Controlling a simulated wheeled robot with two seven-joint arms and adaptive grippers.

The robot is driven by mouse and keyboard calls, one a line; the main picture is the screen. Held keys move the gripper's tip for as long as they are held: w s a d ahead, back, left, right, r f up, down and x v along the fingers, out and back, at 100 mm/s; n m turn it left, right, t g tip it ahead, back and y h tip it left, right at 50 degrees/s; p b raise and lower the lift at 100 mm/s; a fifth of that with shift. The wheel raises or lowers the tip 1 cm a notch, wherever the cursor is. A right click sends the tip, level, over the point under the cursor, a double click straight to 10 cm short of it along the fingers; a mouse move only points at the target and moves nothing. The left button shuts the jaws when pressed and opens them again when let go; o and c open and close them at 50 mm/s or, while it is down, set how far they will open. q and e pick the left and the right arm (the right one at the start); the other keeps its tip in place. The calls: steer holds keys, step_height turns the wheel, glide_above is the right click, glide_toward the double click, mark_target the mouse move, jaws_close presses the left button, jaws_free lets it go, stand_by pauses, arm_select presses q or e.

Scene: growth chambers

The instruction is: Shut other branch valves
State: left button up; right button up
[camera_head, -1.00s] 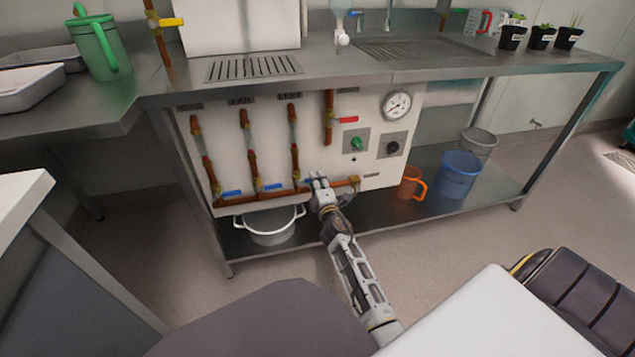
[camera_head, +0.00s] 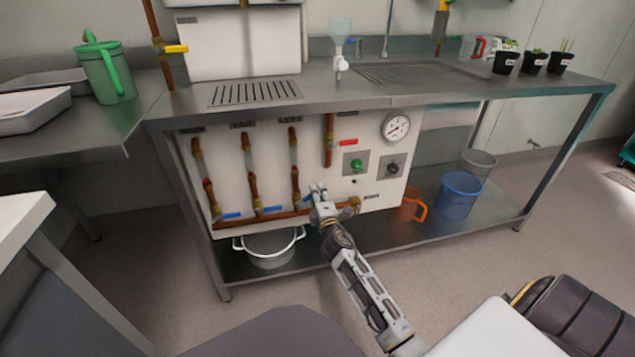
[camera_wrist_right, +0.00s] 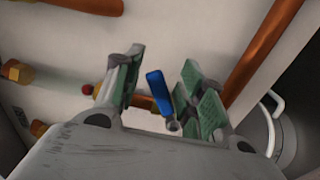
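On the white panel (camera_head: 357,180) several copper pipes stand above a horizontal copper manifold (camera_head: 285,219). Blue levers sit at the foot of the left branch (camera_head: 231,215) and the middle branch (camera_head: 272,209), both lying roughly level, crosswise to their pipes. The right branch's blue lever (camera_head: 308,196) is partly hidden by my right gripper (camera_head: 318,190). In the right wrist view a blue lever (camera_wrist_right: 158,92) lies between the spread green-padded fingers (camera_wrist_right: 155,88), close to the right finger; contact is unclear. My left gripper is not in view.
A red-handled valve (camera_head: 347,142), green knob (camera_head: 357,165), black knob (camera_head: 392,168) and gauge (camera_head: 396,128) are right of the branches. A white pot (camera_head: 270,260), orange jug (camera_head: 411,210) and blue bucket (camera_head: 459,196) stand on the lower shelf. The steel bench (camera_head: 330,94) overhangs the panel.

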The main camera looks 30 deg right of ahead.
step_height(320, 180, up, 6)
stand_by(0.6)
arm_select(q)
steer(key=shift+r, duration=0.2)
arm_select(e)
steer(key=shift+s, duration=0.1)
